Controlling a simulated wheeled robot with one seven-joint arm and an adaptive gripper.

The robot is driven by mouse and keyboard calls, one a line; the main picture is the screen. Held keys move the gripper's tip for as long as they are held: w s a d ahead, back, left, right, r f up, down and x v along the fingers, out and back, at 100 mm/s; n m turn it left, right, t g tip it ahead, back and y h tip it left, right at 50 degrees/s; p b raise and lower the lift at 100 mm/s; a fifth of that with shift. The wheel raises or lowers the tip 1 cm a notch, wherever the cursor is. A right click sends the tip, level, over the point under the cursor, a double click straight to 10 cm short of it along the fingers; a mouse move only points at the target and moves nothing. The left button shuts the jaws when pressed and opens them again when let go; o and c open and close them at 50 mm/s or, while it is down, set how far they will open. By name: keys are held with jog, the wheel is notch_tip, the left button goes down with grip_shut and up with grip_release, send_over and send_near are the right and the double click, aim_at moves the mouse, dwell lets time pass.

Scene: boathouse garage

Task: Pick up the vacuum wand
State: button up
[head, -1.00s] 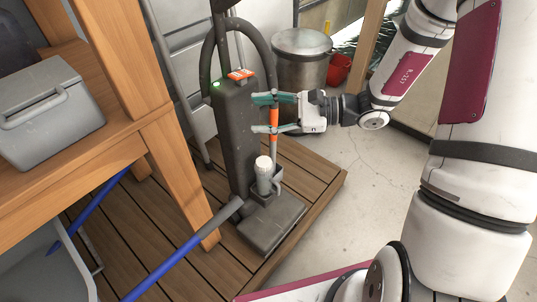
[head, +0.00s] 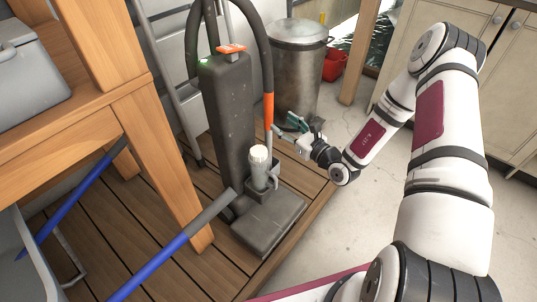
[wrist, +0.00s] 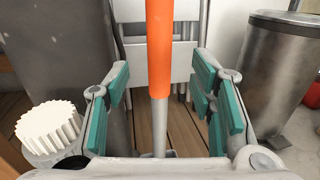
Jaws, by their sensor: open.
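The vacuum wand (head: 268,108) stands upright beside a dark grey upright vacuum body (head: 228,112). It has an orange sleeve and a grey tube below, and a dark hose leads up from it. In the wrist view, the wand (wrist: 160,60) runs vertically between the two teal-padded fingers, with gaps on both sides. My gripper (head: 284,127) is open, to the right of the wand and level with the lower end of the orange sleeve. The wand's foot is partly hidden in the head view by the white-capped bottle (head: 260,160).
The vacuum stands on a wooden deck (head: 190,185). A metal bin (head: 295,70) and red bucket (head: 334,66) stand behind. A wooden bench with a grey box (head: 30,80) is at left, and a blue pole (head: 150,266) slants in front. Concrete floor at right is clear.

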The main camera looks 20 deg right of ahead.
aim_at(272, 117)
jog(key=x, duration=0.3)
jog(key=shift+w+b, duration=0.1)
jog(key=shift+b, duration=0.25)
jog(key=x, duration=0.1)
jog(key=b+x, duration=0.1)
jog(key=x, duration=0.1)
jog(key=f+b+x, duration=0.1)
jog(key=x, duration=0.1)
jog(key=shift+r, duration=0.1)
grip_shut()
